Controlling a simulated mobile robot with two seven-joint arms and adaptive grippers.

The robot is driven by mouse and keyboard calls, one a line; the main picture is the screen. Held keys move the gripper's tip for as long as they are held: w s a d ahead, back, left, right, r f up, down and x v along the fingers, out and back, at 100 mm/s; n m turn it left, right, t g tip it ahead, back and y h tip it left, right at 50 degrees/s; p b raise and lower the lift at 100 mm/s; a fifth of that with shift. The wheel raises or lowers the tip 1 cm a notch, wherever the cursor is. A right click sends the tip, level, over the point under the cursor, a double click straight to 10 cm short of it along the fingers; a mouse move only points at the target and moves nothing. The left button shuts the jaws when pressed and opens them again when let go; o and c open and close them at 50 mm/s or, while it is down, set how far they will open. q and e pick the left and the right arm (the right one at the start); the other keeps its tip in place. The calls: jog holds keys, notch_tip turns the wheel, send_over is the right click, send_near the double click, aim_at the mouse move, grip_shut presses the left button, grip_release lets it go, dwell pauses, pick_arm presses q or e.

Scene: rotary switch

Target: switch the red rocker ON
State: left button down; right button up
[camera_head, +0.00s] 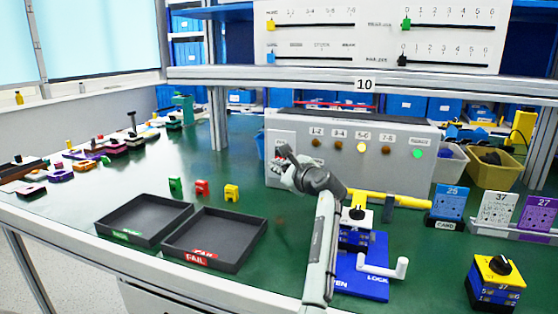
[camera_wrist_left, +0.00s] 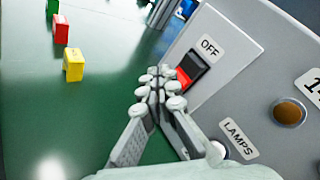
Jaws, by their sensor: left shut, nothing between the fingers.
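The red rocker (camera_wrist_left: 187,72) sits in a light plate on the sloping face of the grey panel box (camera_head: 400,165). In the left wrist view it shows a black part and a red part, with an OFF label (camera_wrist_left: 209,46) beside it. My left gripper (camera_head: 285,163) is shut and empty, close in front of the panel's left end. In the left wrist view its fingertips (camera_wrist_left: 163,84) overlap the lower edge of the rocker. I cannot tell whether they touch it. In the head view the gripper hides most of the rocker. My right gripper is not in view.
A row of lamps runs right of the rocker; the green lamp (camera_head: 417,154) is bright. Green, red and yellow blocks (camera_head: 232,192) stand left, behind two dark trays (camera_head: 215,240). A blue fixture with a white handle (camera_head: 384,267) stands right of my left arm.

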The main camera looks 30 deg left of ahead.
pick_arm(q)
jog(key=shift+s+d+r+p, duration=0.1)
jog(key=shift+s+d+p, duration=0.15)
jog(key=shift+s, duration=0.55)
jog(key=shift+s+d+r+p, duration=0.15)
jog(key=shift+s+p, duration=0.15)
jog(key=shift+s, duration=0.5)
jog(key=shift+s+d+r+p, duration=0.1)
jog(key=shift+s+d+p, duration=0.15)
jog(key=shift+s, duration=0.55)
